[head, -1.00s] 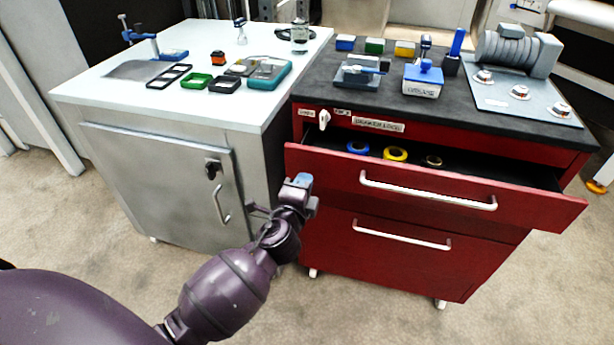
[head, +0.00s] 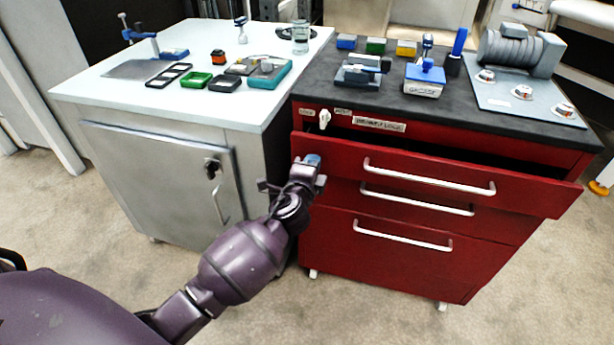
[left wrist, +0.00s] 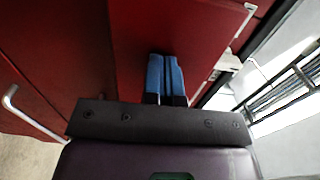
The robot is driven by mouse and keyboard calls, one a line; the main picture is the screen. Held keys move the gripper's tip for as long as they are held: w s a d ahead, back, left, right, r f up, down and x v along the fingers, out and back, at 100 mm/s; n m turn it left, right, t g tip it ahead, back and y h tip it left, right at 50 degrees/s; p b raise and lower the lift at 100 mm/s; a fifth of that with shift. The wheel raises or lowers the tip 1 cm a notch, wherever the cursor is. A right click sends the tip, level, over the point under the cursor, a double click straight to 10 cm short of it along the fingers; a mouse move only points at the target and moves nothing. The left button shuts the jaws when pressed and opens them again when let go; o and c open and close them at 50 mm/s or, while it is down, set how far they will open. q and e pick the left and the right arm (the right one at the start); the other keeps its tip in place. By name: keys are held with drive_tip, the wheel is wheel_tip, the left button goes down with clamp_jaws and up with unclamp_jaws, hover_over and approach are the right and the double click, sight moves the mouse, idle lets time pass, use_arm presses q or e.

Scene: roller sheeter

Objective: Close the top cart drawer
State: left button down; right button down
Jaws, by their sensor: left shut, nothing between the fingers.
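The red cart's top drawer (head: 345,160) stands partly open, its front panel out from the cabinet with a dark gap above it. It has a long white handle (head: 430,178). My left gripper (head: 312,160) is at the left end of this panel, left of the handle, and appears to touch it. In the left wrist view its blue fingertips (left wrist: 165,75) are together with nothing between them, pointing at the red drawer front (left wrist: 190,35). The drawer's contents are hidden behind the panel. My right gripper is out of view.
Below are a second drawer handle (head: 415,200) and a lower one (head: 400,235). The cart's black top (head: 440,115) holds a motor-like unit (head: 520,50), a blue-topped box (head: 424,80) and small bins. A grey cabinet (head: 150,175) stands close on the left. The floor in front is clear.

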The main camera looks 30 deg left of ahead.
sight(316, 152)
use_arm(q)
drive_tip(key=x, duration=0.3)
drive_tip(key=shift+w+a+f, duration=0.1)
drive_tip(key=shift+w, duration=0.2)
drive_tip(key=shift+a+r, duration=0.1)
drive_tip(key=shift+r, duration=0.3)
drive_tip(key=shift+r, duration=0.1)
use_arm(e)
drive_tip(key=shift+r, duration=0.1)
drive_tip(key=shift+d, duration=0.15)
